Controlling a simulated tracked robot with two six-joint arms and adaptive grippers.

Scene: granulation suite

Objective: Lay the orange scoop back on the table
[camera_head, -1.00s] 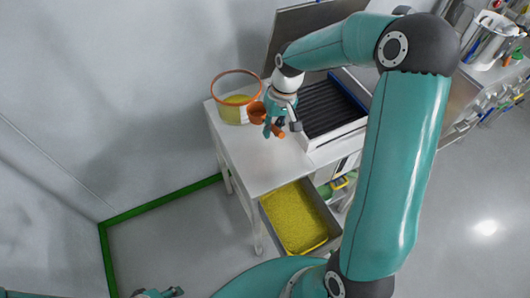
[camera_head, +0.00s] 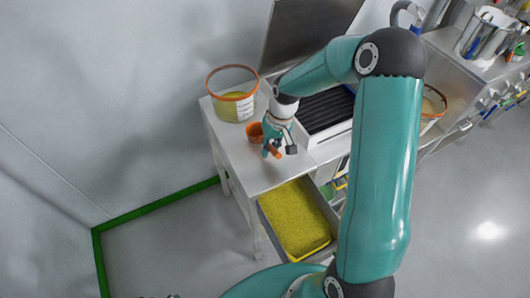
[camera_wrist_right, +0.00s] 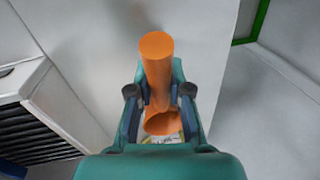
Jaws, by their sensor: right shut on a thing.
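The orange scoop (camera_head: 255,131) is in my right gripper (camera_head: 271,146), above the left part of the white table (camera_head: 246,160). The gripper is shut on its handle. I cannot tell whether the scoop touches the tabletop. Only a sliver of what may be my left gripper shows at the bottom edge of the head view.
A clear tub with an orange rim (camera_head: 232,106) and yellow contents stands behind the scoop. A device with a black ribbed bed (camera_head: 325,116) is to the right. The table's front left is bare.

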